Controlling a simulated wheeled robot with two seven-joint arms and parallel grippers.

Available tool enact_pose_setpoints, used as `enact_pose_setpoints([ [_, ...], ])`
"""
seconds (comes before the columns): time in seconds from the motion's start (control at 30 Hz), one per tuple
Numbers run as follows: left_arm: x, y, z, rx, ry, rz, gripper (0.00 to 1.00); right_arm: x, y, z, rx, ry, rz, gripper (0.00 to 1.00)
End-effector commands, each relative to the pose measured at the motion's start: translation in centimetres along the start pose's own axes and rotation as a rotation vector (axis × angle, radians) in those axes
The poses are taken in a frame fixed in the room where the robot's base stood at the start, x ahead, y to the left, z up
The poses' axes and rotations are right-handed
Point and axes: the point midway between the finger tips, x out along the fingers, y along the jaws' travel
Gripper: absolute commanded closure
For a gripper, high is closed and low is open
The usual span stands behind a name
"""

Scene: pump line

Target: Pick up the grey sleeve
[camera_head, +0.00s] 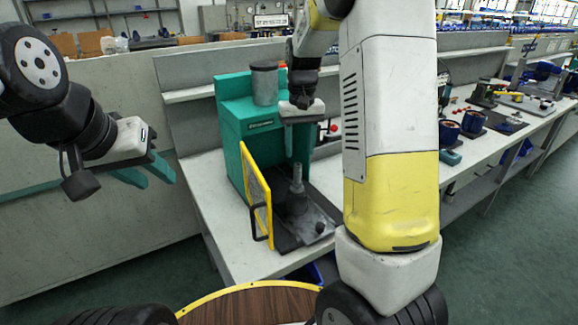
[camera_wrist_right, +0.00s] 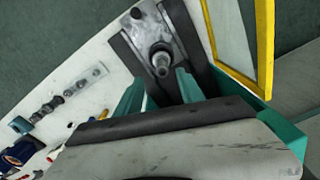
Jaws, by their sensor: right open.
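A light-grey upright sleeve-like piece (camera_head: 298,174) stands on a dark grey base inside the green press (camera_head: 232,130). In the right wrist view the upright grey piece (camera_wrist_right: 161,64) shows end-on, with a ring around it. I cannot tell whether the sleeve is separate from the part below it. My right gripper (camera_head: 300,120) is above it, in front of the press's upper part. Its green fingers (camera_wrist_right: 158,90) are apart and empty, with the piece beyond the gap between them. My left gripper (camera_head: 148,176) hangs at the left, away from the bench, its green fingers apart and empty.
The yellow-framed guard (camera_head: 258,194) stands swung open at the left of the press. A grey cylinder (camera_head: 265,84) sits on top of the press. The white bench (camera_head: 225,225) carries blue parts (camera_head: 473,121) and small fittings further right. A round wooden top (camera_head: 250,304) is at the front.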

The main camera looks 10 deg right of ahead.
Motion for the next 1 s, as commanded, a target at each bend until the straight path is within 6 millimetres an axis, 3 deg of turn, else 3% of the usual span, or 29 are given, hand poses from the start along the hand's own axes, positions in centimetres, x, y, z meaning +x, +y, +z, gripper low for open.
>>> enact_pose_setpoints([
  [0.63,0.0,0.0,0.0,0.0,0.0,0.0,0.64,7.6,-0.3,-0.2,-0.001,-0.01,0.009,0.54],
  [0.93,0.0,0.0,0.0,0.0,0.0,0.0,0.64,8.2,-0.3,-0.2,0.0,-0.007,0.007,0.54],
  [1.0,0.0,0.0,0.0,0.0,0.0,0.0,0.64,8.2,-0.3,-0.2,0.0,-0.007,0.007,0.64],
])
